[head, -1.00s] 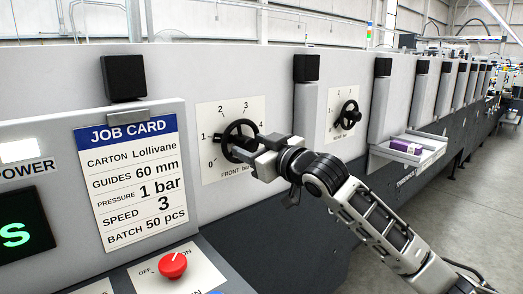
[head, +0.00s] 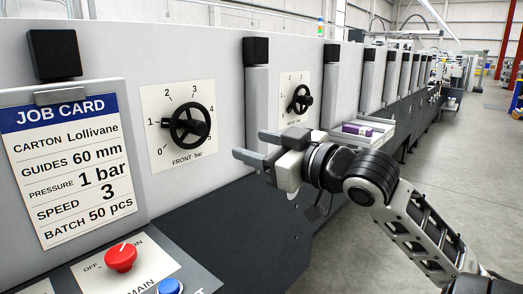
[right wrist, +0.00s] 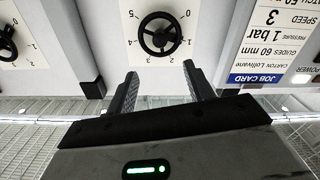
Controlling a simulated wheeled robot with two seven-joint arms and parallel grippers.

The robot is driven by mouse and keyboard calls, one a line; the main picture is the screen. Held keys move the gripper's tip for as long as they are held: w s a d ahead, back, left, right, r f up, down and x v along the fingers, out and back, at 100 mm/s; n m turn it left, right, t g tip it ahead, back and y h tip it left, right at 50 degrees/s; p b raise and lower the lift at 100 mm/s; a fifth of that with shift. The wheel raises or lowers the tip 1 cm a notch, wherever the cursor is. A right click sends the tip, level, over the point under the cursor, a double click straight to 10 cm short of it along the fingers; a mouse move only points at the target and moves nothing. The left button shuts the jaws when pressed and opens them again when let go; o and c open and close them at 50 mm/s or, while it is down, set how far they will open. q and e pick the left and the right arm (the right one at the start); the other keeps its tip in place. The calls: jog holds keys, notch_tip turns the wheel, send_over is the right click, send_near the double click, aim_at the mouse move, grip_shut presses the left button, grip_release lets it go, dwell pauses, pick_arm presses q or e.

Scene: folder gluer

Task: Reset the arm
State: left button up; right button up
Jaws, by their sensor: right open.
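My right gripper (head: 254,147) is open and empty in the head view. It is in front of the machine's grey side, to the right of the black FRONT bar handwheel (head: 190,126) and clear of it. The wheel sits on a white dial plate with numbers. In the right wrist view my two open fingers (right wrist: 158,92) point toward the panel, with a gap between them and the same handwheel (right wrist: 160,33) beyond. My left gripper is not in view.
A second handwheel (head: 300,99) is further along the machine. A tray (head: 377,143) with a purple carton (head: 357,129) juts out behind my right arm. The job card (head: 67,170), a red knob (head: 121,257) and a blue button (head: 170,287) are at left. Open floor lies at right.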

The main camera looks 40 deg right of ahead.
jog(key=shift+s, duration=0.2)
dwell(0.5)
jog(key=s+a+f+m+g+h, duration=0.15)
jog(key=f+g, duration=0.25)
jog(key=f, duration=0.9)
jog(key=s+a+f+m+g+h, duration=0.1)
jog(key=s+a+f+g, duration=0.2)
jog(key=f, duration=1)
jog(key=s+a+f+g+y, duration=0.1)
jog(key=s+a+f+g, duration=0.6)
jog(key=s+a+f, duration=0.5)
jog(key=w+a+f+n+t+y, duration=0.1)
jog(key=w+a+f+t+y, duration=0.2)
jog(key=w+a+t, duration=0.2)
jog(key=shift+w+a+f+t, duration=0.3)
jog(key=shift+w+f+t, duration=0.05)
jog(key=shift+w+t, duration=0.5)
